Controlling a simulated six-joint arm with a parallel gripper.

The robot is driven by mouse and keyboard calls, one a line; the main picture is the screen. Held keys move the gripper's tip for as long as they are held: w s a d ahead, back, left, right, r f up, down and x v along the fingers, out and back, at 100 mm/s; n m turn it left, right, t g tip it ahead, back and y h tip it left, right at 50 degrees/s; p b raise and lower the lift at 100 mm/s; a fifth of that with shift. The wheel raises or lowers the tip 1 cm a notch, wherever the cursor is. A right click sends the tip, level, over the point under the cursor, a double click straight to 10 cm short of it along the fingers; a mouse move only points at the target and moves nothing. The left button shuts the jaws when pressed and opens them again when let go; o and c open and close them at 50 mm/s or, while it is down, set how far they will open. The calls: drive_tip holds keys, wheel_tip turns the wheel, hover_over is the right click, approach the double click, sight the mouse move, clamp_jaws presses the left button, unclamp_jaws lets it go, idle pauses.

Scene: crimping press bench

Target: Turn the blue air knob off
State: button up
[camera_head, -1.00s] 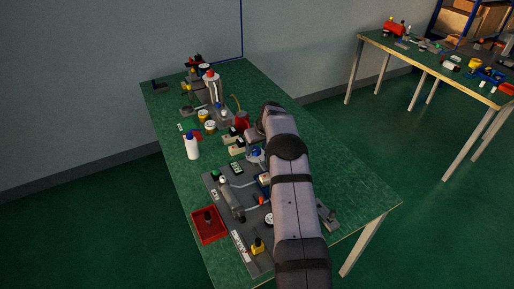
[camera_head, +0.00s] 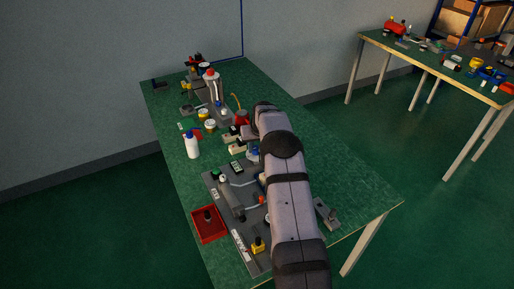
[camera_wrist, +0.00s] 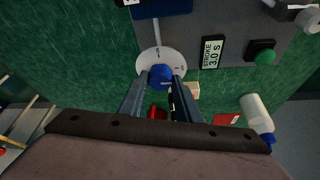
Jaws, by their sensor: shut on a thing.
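The blue air knob (camera_wrist: 161,74) sits on a round pale dial plate (camera_wrist: 148,61) with small dark marks, at the edge of the grey press board (camera_wrist: 222,25) in the wrist view. My gripper (camera_wrist: 162,85) is over the dial, with its two dark fingers on either side of the knob and shut on it. The lettering on the dial is too small to read. In the head view my arm covers most of the knob; a little blue (camera_head: 252,154) shows beside the arm.
A green button (camera_wrist: 264,57) and a "STROKE 3.0 S" label (camera_wrist: 211,52) are on the board near the dial. A white bottle with a blue cap (camera_head: 192,146) stands on the green bench. A red tray (camera_head: 208,224) lies at the board's near left corner.

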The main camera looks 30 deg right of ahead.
drive_tip(key=o, duration=1.1)
drive_tip(key=shift+c, duration=0.2)
drive_tip(key=shift+r, duration=0.15)
drive_tip(key=b+v, duration=0.2)
drive_tip(key=v, duration=0.5)
drive_tip(key=shift+s, duration=0.1)
drive_tip(key=shift+a, duration=0.1)
